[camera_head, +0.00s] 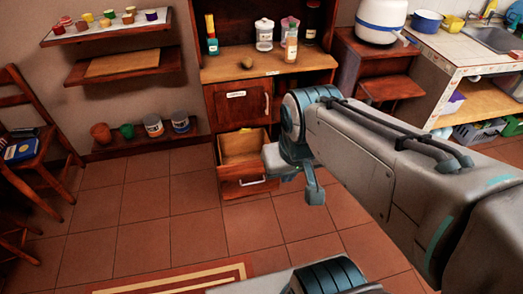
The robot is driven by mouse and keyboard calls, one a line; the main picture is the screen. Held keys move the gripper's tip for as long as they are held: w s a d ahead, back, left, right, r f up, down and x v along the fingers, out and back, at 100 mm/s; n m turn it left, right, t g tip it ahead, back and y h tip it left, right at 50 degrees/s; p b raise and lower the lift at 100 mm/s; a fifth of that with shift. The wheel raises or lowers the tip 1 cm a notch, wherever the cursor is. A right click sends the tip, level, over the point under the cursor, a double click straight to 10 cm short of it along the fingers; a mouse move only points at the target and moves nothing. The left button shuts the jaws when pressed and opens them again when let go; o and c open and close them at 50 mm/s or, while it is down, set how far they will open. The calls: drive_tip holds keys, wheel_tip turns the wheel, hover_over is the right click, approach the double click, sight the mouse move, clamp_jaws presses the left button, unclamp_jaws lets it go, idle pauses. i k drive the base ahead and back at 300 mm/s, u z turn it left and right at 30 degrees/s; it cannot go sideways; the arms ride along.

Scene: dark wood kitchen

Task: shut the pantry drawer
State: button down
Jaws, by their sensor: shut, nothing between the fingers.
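The pantry drawer (240,188) is at the bottom of the dark wood cabinet and stands pulled out. Its light wood inside shows and looks empty. A pale bar handle (252,182) is on its front. My gripper (314,194) points down just right of the drawer front in the picture, with its fingers together and nothing held. My wrist overlaps the drawer's right side and hides part of it. I cannot tell whether my gripper touches the drawer.
The cabinet door (240,108) above the drawer is shut. Jars and bottles stand on the counter (225,70). A chair (40,150) is at the left, with wall shelves beside it. A striped rug (175,280) lies in front. The tiled floor (190,215) before the drawer is clear.

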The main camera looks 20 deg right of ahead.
sight(241, 172)
drive_tip(key=u, duration=0.55)
drive_tip(key=i, duration=1.3)
drive_tip(key=z, duration=0.65)
